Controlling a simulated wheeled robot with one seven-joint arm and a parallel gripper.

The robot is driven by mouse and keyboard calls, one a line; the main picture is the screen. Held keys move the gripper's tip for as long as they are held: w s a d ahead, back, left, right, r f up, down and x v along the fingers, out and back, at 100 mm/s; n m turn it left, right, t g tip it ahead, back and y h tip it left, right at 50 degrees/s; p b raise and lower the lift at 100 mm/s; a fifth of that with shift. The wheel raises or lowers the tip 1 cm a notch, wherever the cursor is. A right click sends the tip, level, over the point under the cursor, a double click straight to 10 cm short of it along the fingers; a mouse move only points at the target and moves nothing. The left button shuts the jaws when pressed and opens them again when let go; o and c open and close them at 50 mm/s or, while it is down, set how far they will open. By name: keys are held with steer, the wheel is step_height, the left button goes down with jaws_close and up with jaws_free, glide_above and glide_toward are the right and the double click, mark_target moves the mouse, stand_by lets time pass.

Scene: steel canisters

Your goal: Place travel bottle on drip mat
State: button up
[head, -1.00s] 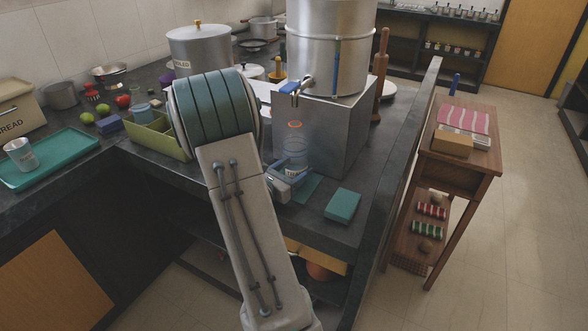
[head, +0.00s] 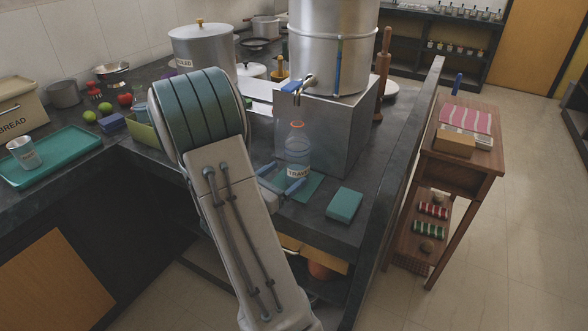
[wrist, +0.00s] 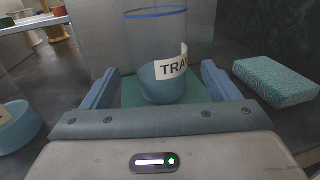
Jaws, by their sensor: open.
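In the wrist view the bottle (wrist: 155,45) stands on the drip mat (wrist: 131,92), between and just beyond my fingers. My gripper (head: 283,183) is open, with one blue finger on each side of the bottle's base; the wrist view shows a gap between the fingers (wrist: 160,88) and the bottle.
A teal sponge-like block (head: 344,205) lies right of the mat, near the counter's front edge. The steel box (head: 335,130) carries a large steel canister (head: 333,55) with a tap (head: 298,85). A bluish vessel (wrist: 18,125) stands at left in the wrist view.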

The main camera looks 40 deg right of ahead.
steer(key=a, duration=0.7)
steer(key=shift+s, duration=0.35)
steer(key=shift+s+r+m+g, duration=0.2)
steer(key=shift+s+m+g, duration=0.1)
steer(key=shift+s+m, duration=0.15)
steer(key=s+a+m+g+y, duration=0.55)
steer(key=s+m+y, duration=0.25)
steer(key=s+m, duration=0.2)
steer(key=a+r+m+t+y, duration=0.3)
steer(key=a+m+t+y, duration=0.3)
steer(key=a, duration=1.1)
steer(key=m+y, duration=0.2)
steer(key=y, duration=0.2)
steer(key=shift+r, duration=0.2)
steer(key=shift+t, duration=0.25)
